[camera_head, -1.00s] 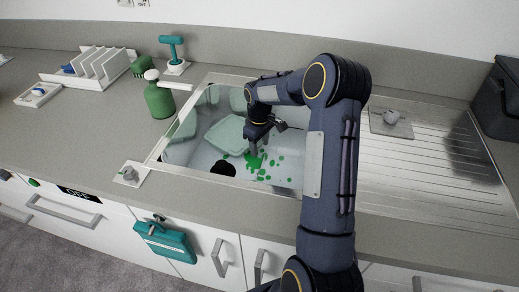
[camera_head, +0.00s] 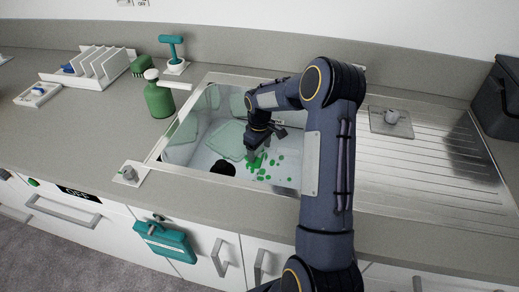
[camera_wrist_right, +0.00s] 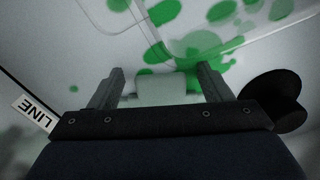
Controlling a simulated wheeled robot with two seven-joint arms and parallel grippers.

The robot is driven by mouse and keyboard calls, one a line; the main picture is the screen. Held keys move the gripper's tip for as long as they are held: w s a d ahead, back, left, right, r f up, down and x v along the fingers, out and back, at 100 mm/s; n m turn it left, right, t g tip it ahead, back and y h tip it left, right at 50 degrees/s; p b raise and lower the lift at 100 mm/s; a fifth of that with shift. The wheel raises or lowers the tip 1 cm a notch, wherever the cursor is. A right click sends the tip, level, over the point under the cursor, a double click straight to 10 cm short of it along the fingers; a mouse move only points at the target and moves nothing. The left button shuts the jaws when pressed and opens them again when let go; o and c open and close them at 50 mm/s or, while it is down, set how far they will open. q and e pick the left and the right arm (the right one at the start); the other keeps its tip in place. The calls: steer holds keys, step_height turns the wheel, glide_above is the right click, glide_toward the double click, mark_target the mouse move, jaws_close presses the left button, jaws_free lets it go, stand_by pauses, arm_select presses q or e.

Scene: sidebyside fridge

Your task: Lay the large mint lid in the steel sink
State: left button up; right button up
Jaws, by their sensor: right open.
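The mint lid (camera_head: 226,140) is a pale, translucent, rounded panel inside the steel sink (camera_head: 180,170), left of my right gripper. My right gripper (camera_head: 252,156) is down in the sink, beside or over the lid's right edge; contact is not clear. In the right wrist view its jaws (camera_wrist_right: 158,80) stand apart. A pale block shows between them, and I cannot tell whether it is part of the lid. Translucent panel edges show at the top of that view. My left gripper is not in view.
Green spots (camera_head: 268,168) cover part of the sink floor, near a black round drain (camera_head: 222,168). A green soap bottle (camera_head: 158,98) stands at the sink's left rim. The ribbed drainboard (camera_head: 430,165) lies right, with a grey fitting (camera_head: 391,118).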

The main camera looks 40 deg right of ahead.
step_height(320, 180, up, 12)
steer(key=shift+r, duration=0.15)
stand_by(0.7)
steer(key=s+a+r+m+t+y+p, duration=0.2)
steer(key=s+a+r+t+p, duration=0.1)
steer(key=s+a+r, duration=0.9)
steer(key=s+a+m+t, duration=0.1)
steer(key=s+a, duration=0.1)
steer(key=s, duration=0.2)
steer(key=s+a+m+t+y, duration=0.1)
steer(key=s+a, duration=0.2)
steer(key=s, duration=0.2)
steer(key=s+a+f+p, duration=0.1)
steer(key=s+a, duration=0.2)
steer(key=s, duration=0.2)
steer(key=shift+s+f+m+t+y, duration=0.1)
steer(key=shift+s+m+t+y, duration=0.05)
steer(key=shift+m+t+y, duration=0.25)
steer(key=shift+s+a+f, duration=0.15)
steer(key=shift+s+a, duration=0.05)
steer(key=shift+a, duration=0.05)
